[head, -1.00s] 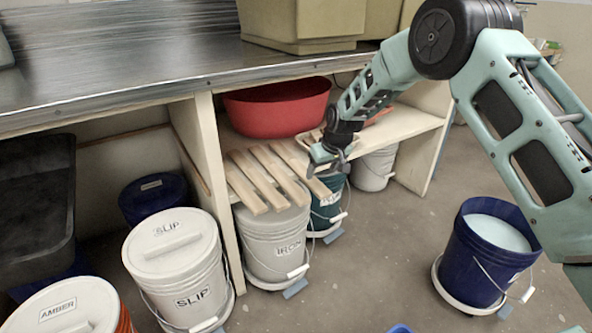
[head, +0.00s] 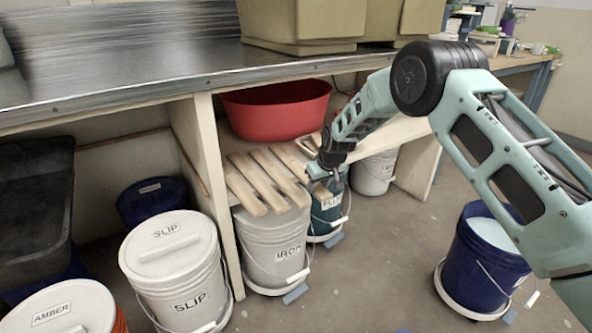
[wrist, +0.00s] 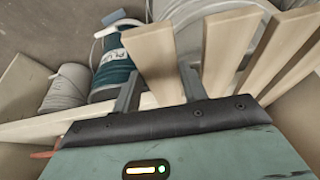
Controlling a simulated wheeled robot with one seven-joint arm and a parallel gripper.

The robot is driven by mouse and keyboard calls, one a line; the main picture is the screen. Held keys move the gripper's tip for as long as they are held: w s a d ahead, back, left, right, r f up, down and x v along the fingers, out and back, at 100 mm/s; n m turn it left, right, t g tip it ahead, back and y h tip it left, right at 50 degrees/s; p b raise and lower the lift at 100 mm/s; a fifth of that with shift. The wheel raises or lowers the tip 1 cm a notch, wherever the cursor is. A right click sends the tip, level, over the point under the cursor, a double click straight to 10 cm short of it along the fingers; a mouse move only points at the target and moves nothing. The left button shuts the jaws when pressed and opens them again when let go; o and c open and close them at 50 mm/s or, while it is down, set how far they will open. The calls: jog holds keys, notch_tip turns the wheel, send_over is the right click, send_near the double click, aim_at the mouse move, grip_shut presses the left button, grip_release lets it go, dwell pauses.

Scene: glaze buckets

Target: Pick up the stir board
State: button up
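Several pale wooden stir boards lie side by side on the shelf under the counter, their ends jutting over its front edge; a middle one (head: 262,179) shows plainly in the head view. My gripper (head: 325,178) is at the front end of the rightmost board (head: 290,160), which my arm partly hides. In the wrist view, my gripper (wrist: 160,90) has its two fingers apart, one on each side of a board (wrist: 157,55). A narrow gap seems to show beside the left finger. Contact on the right side is unclear.
A red basin (head: 275,108) stands on the shelf behind the boards. Below are the IRON bucket (head: 272,245), a teal bucket (head: 328,215) and a grey one (head: 374,172). SLIP (head: 175,265) and AMBER (head: 65,308) buckets stand left. An open blue bucket (head: 485,262) stands right. Floor between is clear.

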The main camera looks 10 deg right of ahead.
jog(key=c, duration=0.6)
jog(key=shift+r, duration=0.1)
